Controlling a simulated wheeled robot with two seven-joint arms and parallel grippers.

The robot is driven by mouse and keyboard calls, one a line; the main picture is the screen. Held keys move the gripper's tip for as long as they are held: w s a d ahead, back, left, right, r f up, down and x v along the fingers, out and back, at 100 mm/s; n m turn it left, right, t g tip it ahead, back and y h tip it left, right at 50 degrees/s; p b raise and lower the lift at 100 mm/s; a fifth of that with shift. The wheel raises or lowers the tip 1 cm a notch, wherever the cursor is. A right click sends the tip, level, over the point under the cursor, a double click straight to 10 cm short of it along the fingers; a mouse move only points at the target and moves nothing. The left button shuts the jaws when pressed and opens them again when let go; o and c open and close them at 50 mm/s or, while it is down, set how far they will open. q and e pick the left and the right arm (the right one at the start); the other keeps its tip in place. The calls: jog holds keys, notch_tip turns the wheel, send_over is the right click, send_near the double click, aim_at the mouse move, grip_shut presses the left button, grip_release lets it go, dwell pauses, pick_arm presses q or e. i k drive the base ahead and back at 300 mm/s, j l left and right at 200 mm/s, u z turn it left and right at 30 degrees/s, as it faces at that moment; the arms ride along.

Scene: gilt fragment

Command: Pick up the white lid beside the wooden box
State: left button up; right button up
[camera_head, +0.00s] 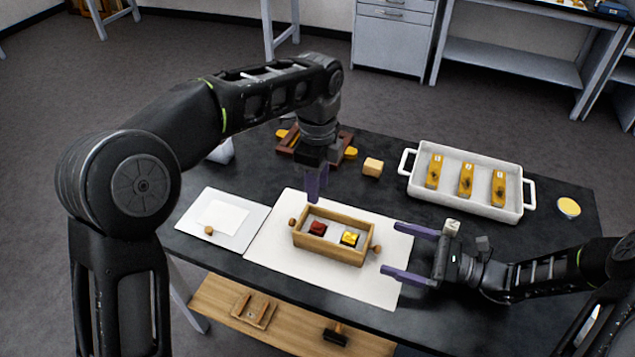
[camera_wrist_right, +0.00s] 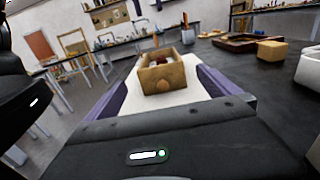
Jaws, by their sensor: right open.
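The wooden box (camera_head: 333,247) stands open on a white mat (camera_head: 280,262), with a round knob at each end and a red and a yellow piece inside. It also shows in the right wrist view (camera_wrist_right: 163,77). A flat white panel (camera_head: 243,238) lies left of the mat, bearing a smaller white rectangle (camera_head: 222,215) and a small wooden knob (camera_head: 209,230); this rectangle looks like the lid. My left gripper (camera_head: 316,188) points down above the mat's back edge, behind the box; its finger gap is not clear. My right gripper (camera_head: 391,249) is open and empty, facing the box's right end.
A white tray (camera_head: 465,202) with several yellow pieces stands at the back right. A small wooden block (camera_head: 373,167) and a brown wooden frame (camera_head: 344,140) lie behind the mat. A yellow disc (camera_head: 569,207) lies at the far right. A wooden shelf (camera_head: 225,302) is below the table's front edge.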

aim_at(226, 220)
jog(key=k, duration=1)
